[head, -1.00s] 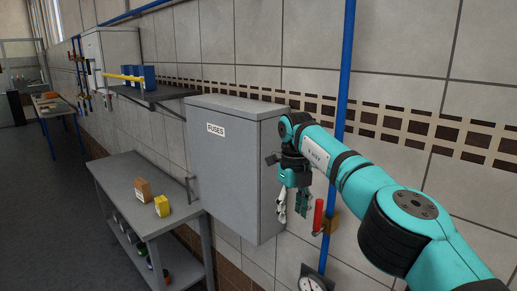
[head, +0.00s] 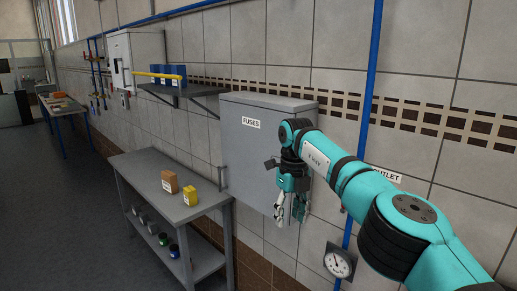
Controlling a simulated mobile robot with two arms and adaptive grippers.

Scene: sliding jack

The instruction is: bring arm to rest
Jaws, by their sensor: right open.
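My right arm (head: 400,205) is teal and comes in from the lower right. My right gripper (head: 290,210) hangs fingers down, open and empty, in front of the right part of the grey fuse cabinet (head: 262,145). I cannot tell whether it touches the cabinet. The cabinet is closed, labelled "FUSES", with a handle at its lower left. My left gripper is not in view.
A grey shelf table (head: 150,178) holds a brown box (head: 170,182) and a yellow box (head: 190,196). A wall shelf (head: 185,93) carries blue binders. A blue pipe (head: 372,70) and a gauge (head: 340,262) are near my arm. The floor at left is clear.

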